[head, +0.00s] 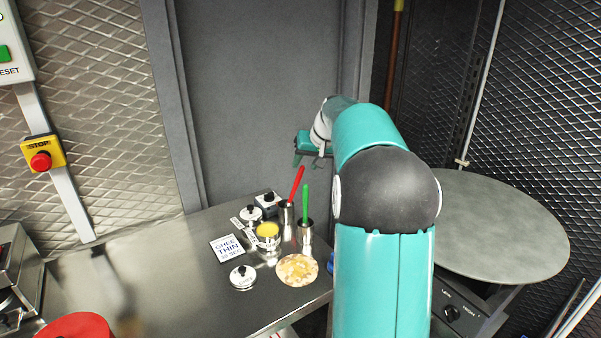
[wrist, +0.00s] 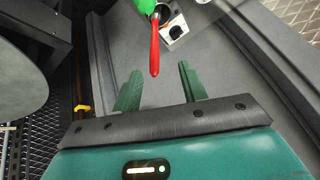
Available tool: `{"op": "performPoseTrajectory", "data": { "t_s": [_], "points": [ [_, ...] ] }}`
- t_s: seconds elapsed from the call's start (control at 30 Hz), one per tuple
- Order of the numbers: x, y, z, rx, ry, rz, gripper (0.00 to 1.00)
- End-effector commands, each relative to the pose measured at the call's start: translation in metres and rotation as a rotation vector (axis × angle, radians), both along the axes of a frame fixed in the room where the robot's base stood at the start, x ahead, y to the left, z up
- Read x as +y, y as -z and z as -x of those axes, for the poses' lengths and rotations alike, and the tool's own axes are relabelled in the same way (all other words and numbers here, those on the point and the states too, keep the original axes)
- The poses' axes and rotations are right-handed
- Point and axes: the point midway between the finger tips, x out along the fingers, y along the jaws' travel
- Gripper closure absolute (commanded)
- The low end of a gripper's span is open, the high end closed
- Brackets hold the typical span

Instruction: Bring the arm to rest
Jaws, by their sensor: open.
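My gripper (head: 309,153) is raised above the far end of the steel counter (head: 165,270), in front of the grey door panel. In the wrist view its two green fingers (wrist: 159,72) stand apart with nothing held between them. A red handle (head: 297,184) and a green handle (head: 306,203) stand in metal holders on the counter, below the gripper in the head view. In the wrist view the red handle (wrist: 155,52) shows beyond the gap between the fingers; whether it is near them I cannot tell. My teal arm hides part of the counter's right side.
A yellow-filled pot (head: 268,231), a flatbread (head: 297,270), a lid (head: 243,276) and a "GHEE THIN" card (head: 227,248) are on the counter. A round grey plate (head: 505,230) lies right of my arm. A red stop button (head: 41,161) is at left. The counter's left-middle is mostly clear.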

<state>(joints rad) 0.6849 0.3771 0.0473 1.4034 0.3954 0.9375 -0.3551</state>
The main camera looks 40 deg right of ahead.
Motion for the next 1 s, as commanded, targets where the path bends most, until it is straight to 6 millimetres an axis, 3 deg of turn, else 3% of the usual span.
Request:
{"op": "performPoseTrajectory", "data": {
  "t_s": [0.1, 0.3, 1.0],
  "points": [
    [-0.001, -0.021, 0.013, -0.002, 0.003, 0.002, 0.58],
    [-0.001, -0.038, 0.024, 0.000, 0.000, 0.000, 0.58],
    [-0.001, -0.040, 0.025, 0.000, 0.000, 0.000, 0.58]
  ]
}}
